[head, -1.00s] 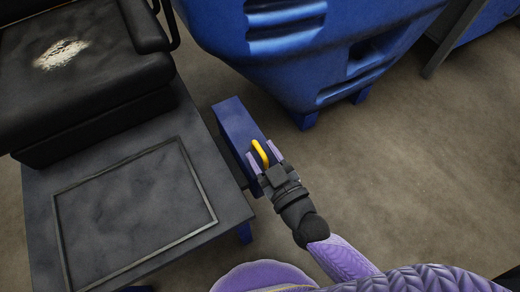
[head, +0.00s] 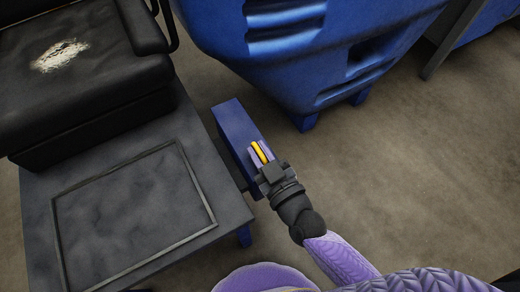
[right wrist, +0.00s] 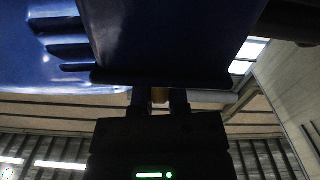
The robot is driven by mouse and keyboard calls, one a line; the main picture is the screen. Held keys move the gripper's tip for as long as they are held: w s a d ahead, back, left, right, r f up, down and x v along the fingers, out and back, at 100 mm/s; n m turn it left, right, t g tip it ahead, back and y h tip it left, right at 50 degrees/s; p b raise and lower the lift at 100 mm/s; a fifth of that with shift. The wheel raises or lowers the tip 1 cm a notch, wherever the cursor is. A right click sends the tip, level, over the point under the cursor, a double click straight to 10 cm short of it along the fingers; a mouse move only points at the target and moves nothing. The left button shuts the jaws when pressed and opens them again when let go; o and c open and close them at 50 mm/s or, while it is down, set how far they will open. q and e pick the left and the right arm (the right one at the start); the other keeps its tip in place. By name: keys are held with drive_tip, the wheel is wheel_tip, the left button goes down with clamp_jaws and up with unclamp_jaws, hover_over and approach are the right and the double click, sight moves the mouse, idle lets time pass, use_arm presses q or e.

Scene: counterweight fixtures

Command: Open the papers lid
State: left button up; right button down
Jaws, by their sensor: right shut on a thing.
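A narrow blue box (head: 233,122) is fixed beside the dark table, with a yellow handle (head: 257,150) at its near end. I take this to be the papers box; no label can be read. Its top looks closed. My right gripper (head: 261,153) is shut on the yellow handle, with its fingers on either side of it. My left gripper is not in view.
A dark table (head: 190,120) with a framed panel (head: 135,215) lies left of the box. A worn black seat (head: 75,95) stands behind it. A large blue bin (head: 300,60) stands close behind the box. Bare floor (head: 400,180) is free to the right.

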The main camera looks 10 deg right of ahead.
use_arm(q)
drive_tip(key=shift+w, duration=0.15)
use_arm(e)
drive_tip(key=shift+d, duration=0.1)
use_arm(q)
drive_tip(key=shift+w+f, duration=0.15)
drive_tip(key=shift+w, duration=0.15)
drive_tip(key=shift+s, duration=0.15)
